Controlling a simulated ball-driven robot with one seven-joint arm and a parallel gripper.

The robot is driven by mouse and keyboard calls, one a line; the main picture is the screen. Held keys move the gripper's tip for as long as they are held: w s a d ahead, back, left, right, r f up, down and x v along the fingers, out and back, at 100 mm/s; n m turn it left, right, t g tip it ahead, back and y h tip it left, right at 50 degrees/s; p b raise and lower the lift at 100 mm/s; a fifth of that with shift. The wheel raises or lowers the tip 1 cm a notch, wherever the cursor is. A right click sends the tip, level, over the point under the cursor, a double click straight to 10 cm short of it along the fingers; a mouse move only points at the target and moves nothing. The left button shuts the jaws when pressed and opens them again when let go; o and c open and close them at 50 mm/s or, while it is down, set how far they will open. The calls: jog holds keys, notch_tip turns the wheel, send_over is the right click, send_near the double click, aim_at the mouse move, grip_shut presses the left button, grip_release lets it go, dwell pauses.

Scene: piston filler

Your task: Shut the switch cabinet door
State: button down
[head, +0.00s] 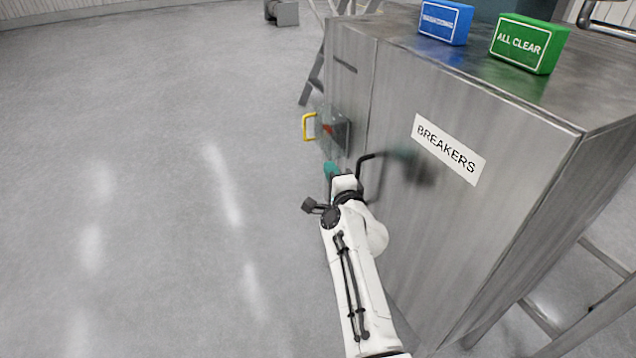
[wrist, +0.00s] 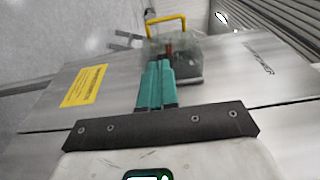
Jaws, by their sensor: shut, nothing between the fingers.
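A grey metal cabinet (head: 480,215) with a white BREAKERS label (head: 448,149) fills the right of the head view. An upright seam runs down its face, left of a black bent handle (head: 365,160). I cannot tell whether the door is fully shut. Left of the seam, a clear box (head: 333,130) with a red part inside and a yellow handle (head: 308,126) sticks out; the box also shows in the wrist view (wrist: 178,50). My gripper (head: 330,169) is just below the box, its teal fingers (wrist: 157,84) together and empty. Contact is unclear.
A blue block (head: 445,22) and a green ALL CLEAR block (head: 527,43) stand on the cabinet top. A yellow label (wrist: 85,86) is on the metal panel in the wrist view. The grey floor (head: 150,180) to the left is open.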

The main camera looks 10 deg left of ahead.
jog(key=shift+w+d+m+t+h, duration=0.35)
jog(key=shift+w+d+h, duration=0.25)
jog(key=shift+w+d, duration=0.45)
jog(key=shift+a, duration=0.15)
